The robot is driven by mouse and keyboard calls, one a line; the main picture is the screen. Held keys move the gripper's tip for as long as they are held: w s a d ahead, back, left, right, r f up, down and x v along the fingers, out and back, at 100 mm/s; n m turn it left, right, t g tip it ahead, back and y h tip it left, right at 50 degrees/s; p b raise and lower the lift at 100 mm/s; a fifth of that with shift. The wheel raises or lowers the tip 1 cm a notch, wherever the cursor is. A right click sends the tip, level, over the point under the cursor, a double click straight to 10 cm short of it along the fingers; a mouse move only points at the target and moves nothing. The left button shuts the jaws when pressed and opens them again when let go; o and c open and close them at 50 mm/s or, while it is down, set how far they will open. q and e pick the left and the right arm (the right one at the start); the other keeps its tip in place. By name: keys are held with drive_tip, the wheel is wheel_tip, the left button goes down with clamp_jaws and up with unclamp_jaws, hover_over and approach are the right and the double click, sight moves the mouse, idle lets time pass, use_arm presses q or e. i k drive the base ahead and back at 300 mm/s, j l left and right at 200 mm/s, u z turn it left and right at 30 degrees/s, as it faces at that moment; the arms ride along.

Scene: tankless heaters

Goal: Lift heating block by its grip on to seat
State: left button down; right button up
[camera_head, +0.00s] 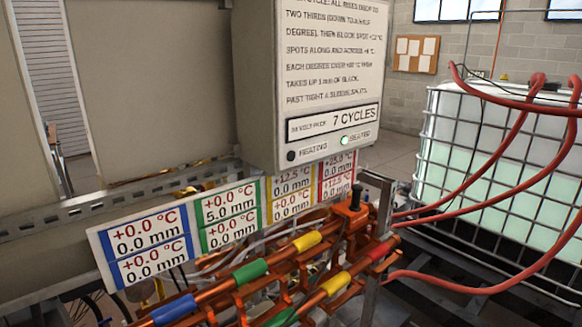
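An orange block (350,214) with an upright black grip (356,194) sits at the far right end of the copper-coloured pipes. It appears to be the heating block. Two rows of pipes run below it toward the lower left, with coloured bands: blue (174,310), green (250,271) and yellow (307,241) on one row, and green, yellow (336,284) and red (378,252) on the other. I cannot tell which part is the seat, or whether the block rests in it. Neither gripper is in view.
A readout panel (143,243) stands behind the pipes. A sign box (320,80) above it reads 7 CYCLES; its green SEATED lamp (344,140) is lit and its HEATING lamp (291,156) is dark. Red hoses (470,204) cross to a caged white tank (490,150) at right.

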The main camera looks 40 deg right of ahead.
sight(358, 213)
drive_tip(key=z, duration=1.65)
